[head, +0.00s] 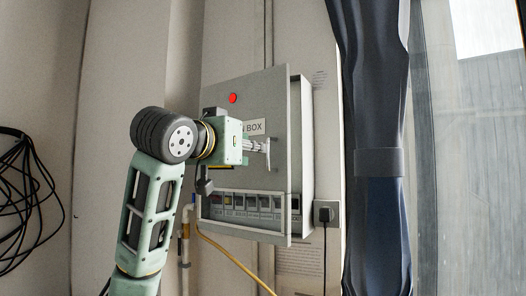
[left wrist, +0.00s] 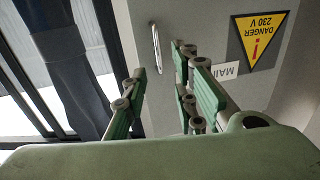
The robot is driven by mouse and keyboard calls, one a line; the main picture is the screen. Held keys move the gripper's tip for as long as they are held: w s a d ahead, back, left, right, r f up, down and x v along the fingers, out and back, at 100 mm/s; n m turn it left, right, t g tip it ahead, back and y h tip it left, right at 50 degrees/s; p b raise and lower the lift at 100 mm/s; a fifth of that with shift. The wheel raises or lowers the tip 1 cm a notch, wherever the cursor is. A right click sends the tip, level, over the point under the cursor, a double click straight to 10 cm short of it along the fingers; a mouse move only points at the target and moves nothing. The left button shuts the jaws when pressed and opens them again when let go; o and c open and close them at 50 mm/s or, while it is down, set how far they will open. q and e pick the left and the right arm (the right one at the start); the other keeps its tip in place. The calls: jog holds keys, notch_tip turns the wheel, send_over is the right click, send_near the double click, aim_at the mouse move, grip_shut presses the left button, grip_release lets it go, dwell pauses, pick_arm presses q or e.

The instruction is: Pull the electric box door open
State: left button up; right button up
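The electric box (head: 270,95) is a grey wall box with a red button, a lettered label and a row of small switches low on its front. Its door front also fills the back of the left wrist view (left wrist: 185,20). The slim metal handle (left wrist: 156,48) stands upright on the door. My left gripper (head: 265,147) is in front of the door near its right side, hiding part of the label. In the left wrist view its green fingers (left wrist: 160,88) are spread, with the handle beyond and between them, apparently untouched. My right gripper is out of view.
A dark blue curtain (head: 378,130) hangs right of the box beside a window. A wall socket (head: 326,213) with a plug and cable is at the box's lower right. A yellow hose (head: 235,263) runs below. Black cables (head: 25,190) hang on the left wall.

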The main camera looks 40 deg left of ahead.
aim_at(268, 151)
pick_arm(q)
jog(key=p+x, duration=0.2)
jog(key=x, duration=0.5)
jog(key=shift+p, duration=0.35)
jog(key=shift+d, duration=0.15)
jog(key=shift+c, duration=0.5)
jog(key=shift+w, duration=0.1)
grip_shut()
